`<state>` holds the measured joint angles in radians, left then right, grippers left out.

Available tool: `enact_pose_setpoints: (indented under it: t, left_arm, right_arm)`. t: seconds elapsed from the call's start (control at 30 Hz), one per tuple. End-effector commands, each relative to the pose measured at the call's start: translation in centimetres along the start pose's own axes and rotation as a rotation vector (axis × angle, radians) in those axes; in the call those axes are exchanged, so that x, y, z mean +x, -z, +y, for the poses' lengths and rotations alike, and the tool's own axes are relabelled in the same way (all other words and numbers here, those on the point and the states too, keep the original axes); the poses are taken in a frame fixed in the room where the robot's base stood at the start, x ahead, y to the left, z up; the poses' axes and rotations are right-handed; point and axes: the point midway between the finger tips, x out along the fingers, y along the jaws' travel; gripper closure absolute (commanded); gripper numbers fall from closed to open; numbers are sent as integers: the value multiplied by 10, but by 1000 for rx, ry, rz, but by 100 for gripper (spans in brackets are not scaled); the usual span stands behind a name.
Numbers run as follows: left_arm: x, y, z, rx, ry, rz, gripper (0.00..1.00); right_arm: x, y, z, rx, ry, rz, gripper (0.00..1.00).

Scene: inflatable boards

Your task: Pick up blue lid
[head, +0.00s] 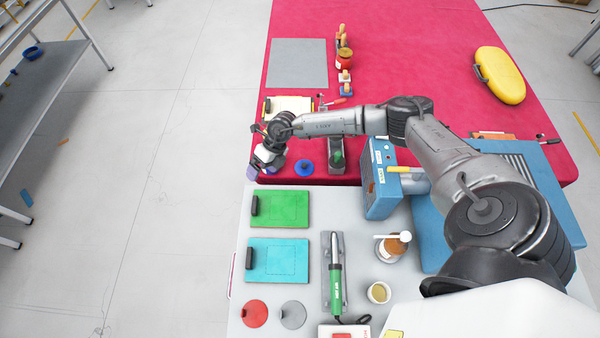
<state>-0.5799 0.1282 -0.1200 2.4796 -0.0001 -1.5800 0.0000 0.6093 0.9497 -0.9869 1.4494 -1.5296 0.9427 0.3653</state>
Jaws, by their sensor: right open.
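The blue lid (304,169) is a small round disc with a raised knob. It lies near the front edge of the red-covered table (430,60). My right gripper (258,170) is left of the lid, over the table's front left corner. It points down, is open and appears empty. It is apart from the lid. The arm link reaches across above the lid from the right and does not cover it. My left gripper is not in view.
A grey metal tool (337,160) stands close right of the lid, with a blue box (379,185) beyond. The nearer white table holds green (285,209) and cyan (285,259) boards, a red disc (254,313), a grey disc (293,315) and a jar (391,247).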

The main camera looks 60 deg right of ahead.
Motion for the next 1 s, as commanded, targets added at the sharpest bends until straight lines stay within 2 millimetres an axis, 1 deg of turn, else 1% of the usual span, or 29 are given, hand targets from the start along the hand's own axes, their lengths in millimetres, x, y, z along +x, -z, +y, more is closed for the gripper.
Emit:
enact_pose_setpoints:
  t: [0.03,0.1,0.2,0.3,0.4,0.47,0.8,1.0]
  left_arm:
    - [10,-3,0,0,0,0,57]
    - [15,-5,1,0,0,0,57]
    - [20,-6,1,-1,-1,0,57]
    - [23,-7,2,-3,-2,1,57]
    - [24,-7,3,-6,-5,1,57]
    - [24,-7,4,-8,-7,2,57]
    - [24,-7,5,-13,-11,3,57]
    - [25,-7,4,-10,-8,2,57]
  right_arm:
    - [-10,-4,-37,5,116,32,10]
    - [-27,-3,-76,23,254,81,10]
    - [-52,-1,-117,56,406,133,10]
    - [-69,1,-141,83,501,166,10]
    - [-76,4,-155,101,550,184,10]
    - [-74,6,-161,106,563,190,10]
    - [-27,18,-190,105,563,192,10]
    - [-13,21,-199,104,562,189,10]
